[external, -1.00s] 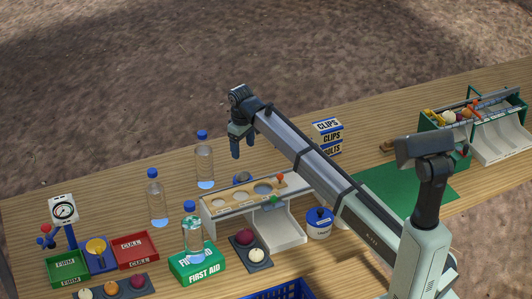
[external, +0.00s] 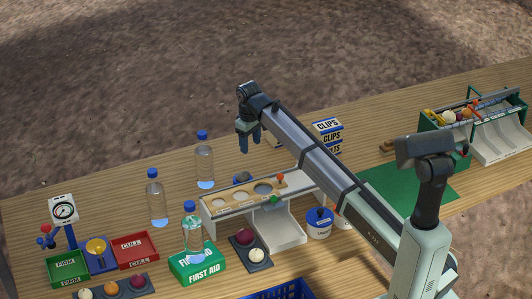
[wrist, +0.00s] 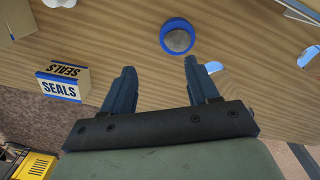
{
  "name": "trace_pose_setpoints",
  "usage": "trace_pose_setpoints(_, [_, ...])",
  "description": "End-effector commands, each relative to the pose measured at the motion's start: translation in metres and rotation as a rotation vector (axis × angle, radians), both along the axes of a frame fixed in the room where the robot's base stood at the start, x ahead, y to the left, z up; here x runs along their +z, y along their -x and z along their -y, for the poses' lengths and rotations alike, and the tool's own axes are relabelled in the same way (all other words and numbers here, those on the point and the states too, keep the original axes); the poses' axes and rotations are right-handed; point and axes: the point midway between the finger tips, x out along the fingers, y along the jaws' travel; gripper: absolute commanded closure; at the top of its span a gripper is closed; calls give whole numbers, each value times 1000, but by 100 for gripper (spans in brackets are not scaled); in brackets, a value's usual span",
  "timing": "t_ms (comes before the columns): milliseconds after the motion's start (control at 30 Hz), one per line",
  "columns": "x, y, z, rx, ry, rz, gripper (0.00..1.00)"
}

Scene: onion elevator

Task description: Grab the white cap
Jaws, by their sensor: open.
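My gripper (external: 249,146) is open and empty, pointing down above the far part of the table. Its two fingers frame bare wood in the wrist view (wrist: 160,66). A round piece with a blue rim and grey middle (wrist: 178,37) lies just beyond the fingertips, apart from them; it shows behind the white stand in the external view (external: 243,178). A small white thing (wrist: 60,3) is cut off at the top left edge of the wrist view. I cannot tell whether it is the white cap, and no clear white cap shows elsewhere.
A SEALS box (wrist: 62,82) stands left of the fingers in the wrist view. Clear bottles with blue caps (external: 205,160) stand left of my gripper in the external view. The white stand (external: 290,222) is nearer the camera. CLIPS boxes (external: 327,137) stand right, behind my arm.

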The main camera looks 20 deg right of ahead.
Motion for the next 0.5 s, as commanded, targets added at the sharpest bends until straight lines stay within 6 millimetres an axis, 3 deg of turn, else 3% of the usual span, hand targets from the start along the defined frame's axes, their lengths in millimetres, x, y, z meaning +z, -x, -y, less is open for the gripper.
trace_pose_setpoints(200, [6,-11,96,-117,-1,9,41])
trace_pose_setpoints(500, [11,-1,177,-214,-23,18,41])
